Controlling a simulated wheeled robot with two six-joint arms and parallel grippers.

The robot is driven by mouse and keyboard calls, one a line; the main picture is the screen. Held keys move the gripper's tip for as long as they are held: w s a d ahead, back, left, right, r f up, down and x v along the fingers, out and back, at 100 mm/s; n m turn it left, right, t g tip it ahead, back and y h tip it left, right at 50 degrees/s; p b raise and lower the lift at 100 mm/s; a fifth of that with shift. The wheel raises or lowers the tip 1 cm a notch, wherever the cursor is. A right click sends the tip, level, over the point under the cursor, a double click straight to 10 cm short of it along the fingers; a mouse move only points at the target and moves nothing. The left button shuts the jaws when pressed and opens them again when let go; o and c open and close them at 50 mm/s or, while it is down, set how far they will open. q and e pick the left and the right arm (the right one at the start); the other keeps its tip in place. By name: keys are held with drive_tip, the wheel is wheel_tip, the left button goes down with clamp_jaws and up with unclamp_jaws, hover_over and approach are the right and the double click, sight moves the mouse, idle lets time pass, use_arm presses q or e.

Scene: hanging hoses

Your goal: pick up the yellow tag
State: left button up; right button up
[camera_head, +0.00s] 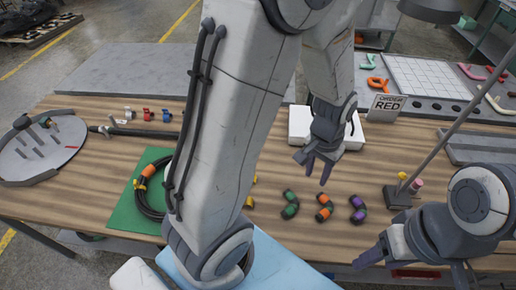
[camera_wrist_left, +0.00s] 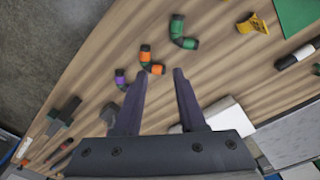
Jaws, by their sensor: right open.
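The yellow tag (camera_wrist_left: 252,24) lies on the wooden table near the top right of the left wrist view, close to a green mat corner. In the head view a yellow piece (camera_head: 249,202) shows just past the edge of my left arm, which partly hides it. My left gripper (camera_head: 312,168) is above the table, pointing down, with its fingers apart and nothing between them. It also shows in the left wrist view (camera_wrist_left: 160,78), apart from the tag. My right gripper (camera_head: 400,258) is open at the lower right, near the table's front edge.
Green (camera_head: 290,205), orange (camera_head: 324,207) and purple (camera_head: 358,209) banded elbow hoses lie in a row. A coiled black hose (camera_head: 148,188) rests on a green mat (camera_head: 128,212). A lamp stand (camera_head: 398,195) rises at right. A white box (camera_head: 300,122) lies behind my left gripper.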

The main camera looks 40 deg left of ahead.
use_arm(q)
drive_tip(key=w+a+f+n+p, duration=0.25)
drive_tip(key=a+n+p, duration=0.4)
drive_tip(key=a, duration=0.85)
use_arm(e)
wheel_tip(320, 180, up, 15)
drive_tip(key=p, duration=0.6)
use_arm(q)
drive_tip(key=shift+n, duration=0.45)
drive_tip(key=s+a+f, duration=0.1)
drive_tip(key=a+f, duration=0.1)
drive_tip(key=f, duration=0.1)
drive_tip(key=a+f+b, duration=0.1)
drive_tip(key=a+f, duration=0.2)
drive_tip(key=s+a+f+b, duration=0.1)
drive_tip(key=a+f, duration=0.1)
drive_tip(key=f, duration=0.1)
drive_tip(key=shift+s+a+f, duration=0.35)
wheel_tip(320, 180, down, 5)
drive_tip(key=b, duration=0.5)
drive_tip(key=shift+d, duration=0.15)
use_arm(e)
wheel_tip(320, 180, down, 6)
drive_tip(key=shift+f, duration=0.2)
use_arm(q)
drive_tip(key=shift+r, duration=0.1)
use_arm(e)
drive_tip(key=shift+a, duration=0.1)
